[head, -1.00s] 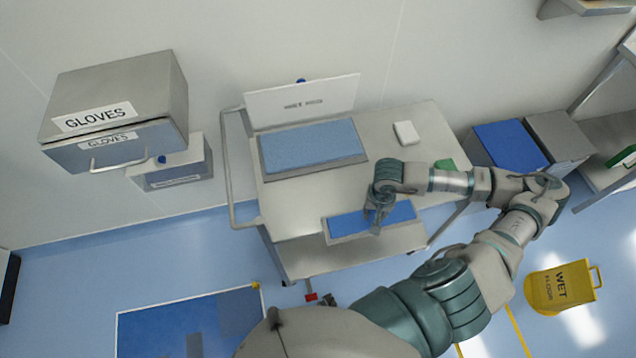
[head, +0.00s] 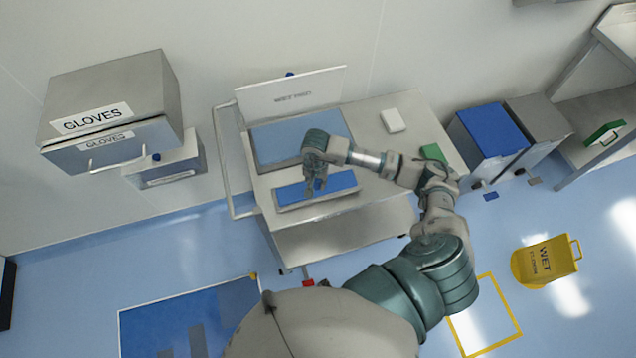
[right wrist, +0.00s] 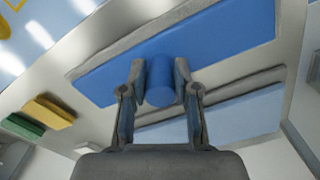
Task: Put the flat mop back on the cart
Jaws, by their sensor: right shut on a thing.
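The flat mop (head: 340,183) has a blue pad in a grey frame and a short blue cylindrical grip. My right gripper (head: 316,186) is shut on that grip from above; the right wrist view shows the grip (right wrist: 161,82) between both fingers, with the pad (right wrist: 235,32) behind it. The mop is over the front part of the cart (head: 427,140), in front of a tray with a light blue pad (head: 268,138). Whether the mop touches the cart top cannot be told. My left gripper is not in view.
A white block (head: 393,121) and a green item (head: 433,153) are on the cart's right side. A sign panel (head: 293,97) stands at its back, and a rail (head: 224,165) at its left. A blue-lidded bin (head: 492,132) is right of the cart.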

